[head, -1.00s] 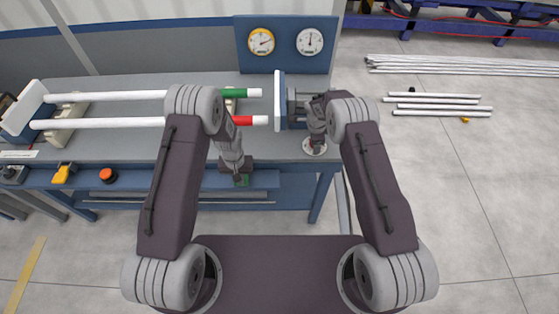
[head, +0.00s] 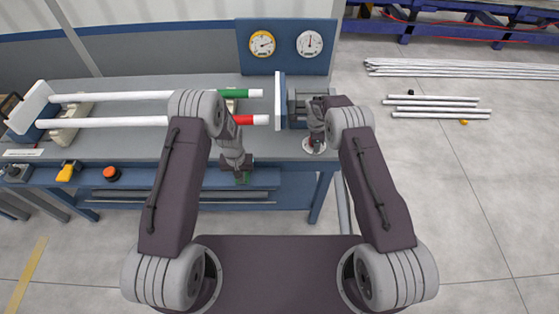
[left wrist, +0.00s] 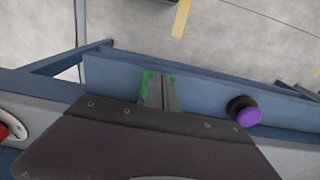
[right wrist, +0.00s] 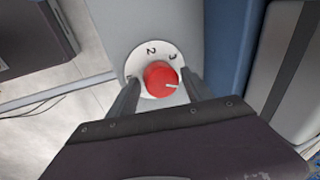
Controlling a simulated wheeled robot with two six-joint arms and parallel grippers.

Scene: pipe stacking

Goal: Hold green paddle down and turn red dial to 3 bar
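The green paddle (left wrist: 173,79) shows on both sides of my left gripper's fingertips (left wrist: 158,78) in the left wrist view. The left fingers are together over it; the depth of any press is hidden. In the head view that gripper (head: 240,172) points down at the bench front, with a bit of green beneath. The red dial (right wrist: 160,78) sits on a white plate marked 2 and 3. Its white mark points right, clockwise past the 3. My right gripper (right wrist: 160,82) straddles the dial, fingers spread, with small gaps visible on both sides.
Two gauges (head: 262,43) (head: 310,43) are on a blue panel behind. A purple knob (left wrist: 245,111) is beside the paddle. An orange-red button (head: 111,174) is at the front edge.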

